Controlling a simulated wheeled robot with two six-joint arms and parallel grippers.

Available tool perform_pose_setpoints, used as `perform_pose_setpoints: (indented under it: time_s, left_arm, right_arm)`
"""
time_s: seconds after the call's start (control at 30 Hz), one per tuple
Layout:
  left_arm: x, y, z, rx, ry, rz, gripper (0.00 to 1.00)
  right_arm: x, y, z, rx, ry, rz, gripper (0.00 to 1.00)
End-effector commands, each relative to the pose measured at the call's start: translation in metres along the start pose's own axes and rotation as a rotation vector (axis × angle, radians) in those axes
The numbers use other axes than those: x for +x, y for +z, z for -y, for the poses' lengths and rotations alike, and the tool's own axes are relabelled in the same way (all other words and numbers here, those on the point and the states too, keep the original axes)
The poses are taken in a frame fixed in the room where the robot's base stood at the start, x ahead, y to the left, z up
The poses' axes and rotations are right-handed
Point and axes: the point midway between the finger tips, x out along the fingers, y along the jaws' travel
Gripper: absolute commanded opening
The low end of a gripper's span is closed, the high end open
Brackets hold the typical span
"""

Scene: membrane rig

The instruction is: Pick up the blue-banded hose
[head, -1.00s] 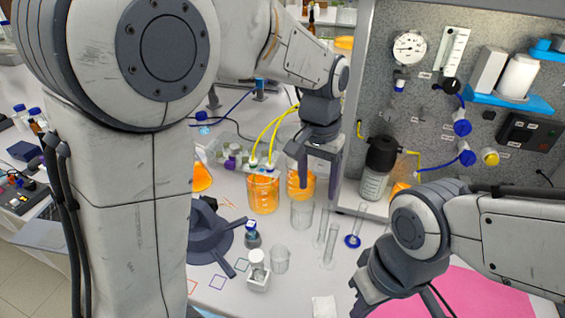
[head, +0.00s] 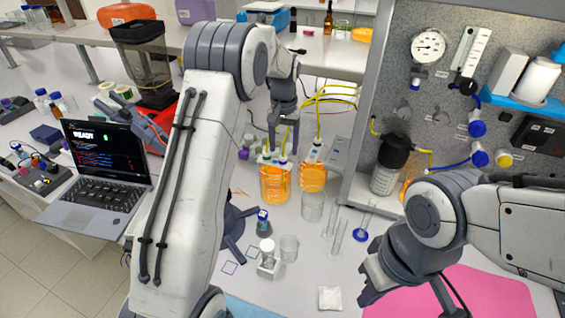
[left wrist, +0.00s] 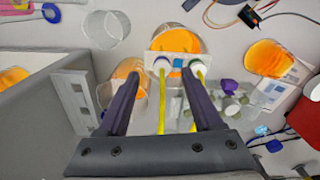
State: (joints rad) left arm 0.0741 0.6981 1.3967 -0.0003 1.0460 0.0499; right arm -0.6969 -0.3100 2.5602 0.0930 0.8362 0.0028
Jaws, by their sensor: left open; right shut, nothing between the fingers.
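Two yellow hoses rise from collars on a white holder (left wrist: 185,41) over an orange-filled beaker (head: 275,184). In the left wrist view one hose (left wrist: 162,112) runs between my fingers, its collar pale with a blue-violet ring. My left gripper (head: 283,148) is open and points down above the beaker; neither finger visibly grips a hose. My right gripper (head: 364,284) is shut and empty over the front of the table.
A second orange beaker (head: 313,178) stands just right of the first. Empty glassware (head: 289,248) and a small bottle (head: 263,221) stand in front. The instrument panel (head: 450,70) rises at right. A laptop (head: 105,165) is at left.

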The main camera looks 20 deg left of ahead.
Motion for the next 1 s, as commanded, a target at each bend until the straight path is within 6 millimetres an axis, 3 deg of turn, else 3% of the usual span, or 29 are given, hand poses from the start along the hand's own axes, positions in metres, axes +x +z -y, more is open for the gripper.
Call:
perform_pose_setpoints:
  time_s: [0.13,0.3,0.57,0.73,1.0]
  left_arm:
    - [0.019,0.000,0.003,-0.001,0.000,0.007,0.67]
    - [0.040,-0.001,0.003,0.000,0.000,0.003,0.67]
    - [0.043,-0.001,0.003,0.000,0.000,0.001,0.67]
    - [0.043,-0.001,0.003,0.000,0.000,0.001,0.02]
    - [0.043,-0.001,0.003,0.000,0.000,0.000,0.00]
  right_arm:
    - [-0.020,-0.001,0.002,-0.002,0.000,0.000,0.00]
    - [-0.024,-0.001,0.002,-0.004,0.000,0.000,0.00]
    - [-0.023,-0.001,0.002,-0.004,0.000,0.000,0.00]
    - [-0.023,-0.001,0.002,-0.004,0.000,0.000,0.00]
    - [-0.023,-0.001,0.002,-0.004,0.000,0.000,0.00]
